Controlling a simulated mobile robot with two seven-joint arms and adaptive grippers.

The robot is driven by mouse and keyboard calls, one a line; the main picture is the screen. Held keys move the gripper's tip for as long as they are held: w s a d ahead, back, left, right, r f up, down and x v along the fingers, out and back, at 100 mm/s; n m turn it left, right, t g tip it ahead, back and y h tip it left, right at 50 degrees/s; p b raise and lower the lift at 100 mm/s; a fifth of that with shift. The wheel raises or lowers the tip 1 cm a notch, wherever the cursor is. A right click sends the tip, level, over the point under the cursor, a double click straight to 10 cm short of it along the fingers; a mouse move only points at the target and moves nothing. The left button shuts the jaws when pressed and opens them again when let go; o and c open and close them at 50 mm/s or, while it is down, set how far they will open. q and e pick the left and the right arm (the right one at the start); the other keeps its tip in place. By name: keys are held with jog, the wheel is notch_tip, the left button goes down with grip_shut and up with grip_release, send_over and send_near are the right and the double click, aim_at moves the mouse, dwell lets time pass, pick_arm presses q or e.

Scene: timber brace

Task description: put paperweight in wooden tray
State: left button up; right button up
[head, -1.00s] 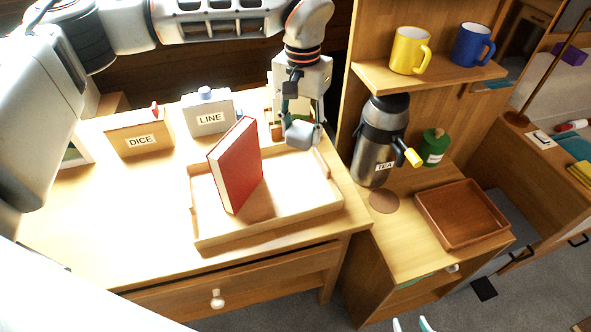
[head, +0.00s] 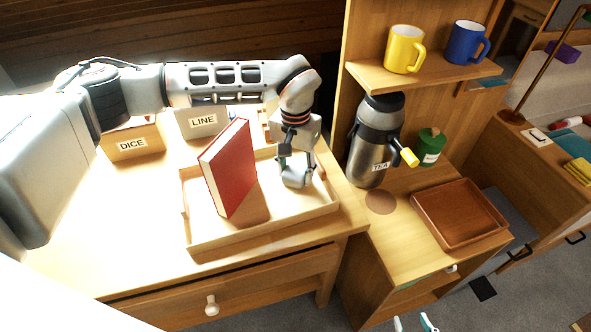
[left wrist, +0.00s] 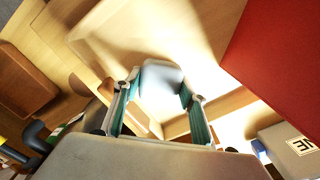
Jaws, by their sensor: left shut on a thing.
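The paperweight (head: 297,179) is a light grey faceted block, held over the right part of the pale wooden tray (head: 250,234). My left gripper (head: 297,165) is shut on it, pointing down. In the left wrist view the paperweight (left wrist: 161,76) sits between the two teal-padded fingers. I cannot tell whether its underside touches the tray floor. My right gripper (head: 414,324) shows only its teal fingertips at the bottom edge, spread apart with nothing seen between them.
A red book (head: 230,170) stands upright in the pale tray, left of the paperweight. DICE (head: 132,142) and LINE (head: 203,122) boxes stand behind. A brown tray (head: 460,214), a TEA flask (head: 375,140) and a green canister (head: 429,146) are at right.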

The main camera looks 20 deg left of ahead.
aim_at(295, 169)
pick_arm(q)
jog(key=shift+r, duration=0.15)
jog(key=o, duration=1.4)
notch_tip(295, 169, up, 12)
jog(key=shift+p, duration=0.45)
jog(key=shift+s, duration=0.1)
